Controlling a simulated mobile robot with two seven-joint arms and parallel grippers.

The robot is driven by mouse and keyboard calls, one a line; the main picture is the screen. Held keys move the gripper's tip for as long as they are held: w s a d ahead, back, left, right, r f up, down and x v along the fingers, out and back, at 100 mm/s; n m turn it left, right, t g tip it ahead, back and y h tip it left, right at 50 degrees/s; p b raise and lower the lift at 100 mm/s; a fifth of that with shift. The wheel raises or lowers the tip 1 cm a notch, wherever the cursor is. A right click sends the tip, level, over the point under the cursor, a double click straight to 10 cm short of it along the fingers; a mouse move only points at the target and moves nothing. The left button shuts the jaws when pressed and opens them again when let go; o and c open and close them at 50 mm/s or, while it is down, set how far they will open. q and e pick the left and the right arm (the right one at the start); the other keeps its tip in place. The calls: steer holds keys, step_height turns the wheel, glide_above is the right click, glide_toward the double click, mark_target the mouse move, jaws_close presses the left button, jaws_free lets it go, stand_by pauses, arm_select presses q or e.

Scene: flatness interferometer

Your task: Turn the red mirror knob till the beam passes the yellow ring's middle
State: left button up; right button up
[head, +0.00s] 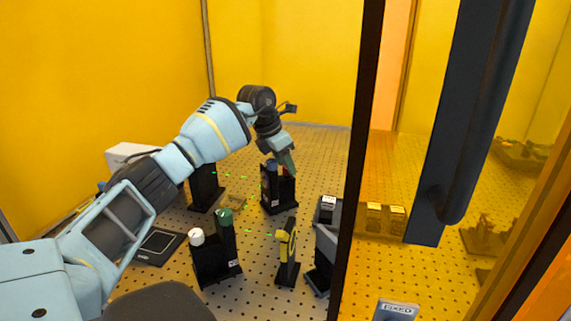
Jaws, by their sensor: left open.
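The red mirror knob (284,171) shows as a small patch of red on top of a black mount (279,197), beside a blue knob (271,166). My left gripper (288,163) reaches down from above to the red knob and partly hides it. It is open; I cannot tell whether its fingers touch the knob. The yellow ring (289,242) stands upright on a black post in front of that mount. Short green beam marks show in the air, some near the ring; I cannot tell where the beam crosses the ring. My right gripper is not in view.
Another black mount (216,264) with white and green knobs stands at the front left. A grey device (325,245) stands right of the ring. A dark door frame with a handle (455,150) and a yellow pane close off the right side. Yellow walls bound the perforated table.

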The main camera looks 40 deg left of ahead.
arm_select(q)
steer(key=shift+w+f, duration=0.15)
steer(key=shift+f, duration=0.2)
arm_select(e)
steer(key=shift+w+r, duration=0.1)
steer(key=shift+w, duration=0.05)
arm_select(q)
steer(key=shift+c, duration=0.5)
